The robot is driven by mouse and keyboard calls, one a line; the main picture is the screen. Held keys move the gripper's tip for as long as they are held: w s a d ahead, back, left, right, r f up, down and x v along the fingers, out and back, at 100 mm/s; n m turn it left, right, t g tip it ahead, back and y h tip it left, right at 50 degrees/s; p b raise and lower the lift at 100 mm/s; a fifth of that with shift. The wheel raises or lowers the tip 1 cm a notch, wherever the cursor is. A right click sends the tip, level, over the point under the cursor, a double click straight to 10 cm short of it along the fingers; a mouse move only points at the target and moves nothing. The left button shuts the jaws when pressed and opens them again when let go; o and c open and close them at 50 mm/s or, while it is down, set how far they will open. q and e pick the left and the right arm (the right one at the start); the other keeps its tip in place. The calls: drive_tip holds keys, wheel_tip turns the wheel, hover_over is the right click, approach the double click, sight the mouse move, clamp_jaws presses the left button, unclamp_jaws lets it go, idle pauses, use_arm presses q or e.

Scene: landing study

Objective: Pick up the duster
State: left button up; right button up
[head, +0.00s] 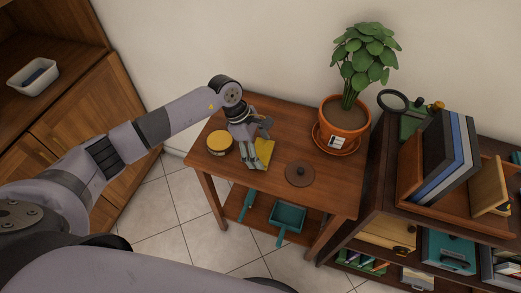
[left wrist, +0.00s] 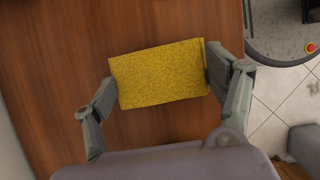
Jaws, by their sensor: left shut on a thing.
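The duster is a flat yellow cloth-like rectangle (head: 264,151) at the table's left part, next to a yellow-topped round tin. In the left wrist view the duster (left wrist: 158,76) spans between the two fingers of my left gripper (left wrist: 161,80), each finger at one of its short ends. My left gripper (head: 259,144) is shut on the duster, low over the tabletop. I cannot tell whether the duster still touches the wood. My right gripper is not in view.
The wooden table (head: 322,196) also bears the tin (head: 219,142), a brown round disc (head: 299,174) and a potted plant (head: 345,118). A teal dustpan (head: 289,219) lies on the shelf below. A shelf unit with books (head: 445,147) stands right.

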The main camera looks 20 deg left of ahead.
sight(260, 151)
use_arm(q)
wheel_tip(260, 151, up, 20)
drive_tip(key=b, duration=0.1)
drive_tip(key=shift+b, duration=0.4)
drive_tip(key=o, duration=0.5)
drive_tip(key=shift+c, duration=0.2)
drive_tip(key=c, duration=0.7)
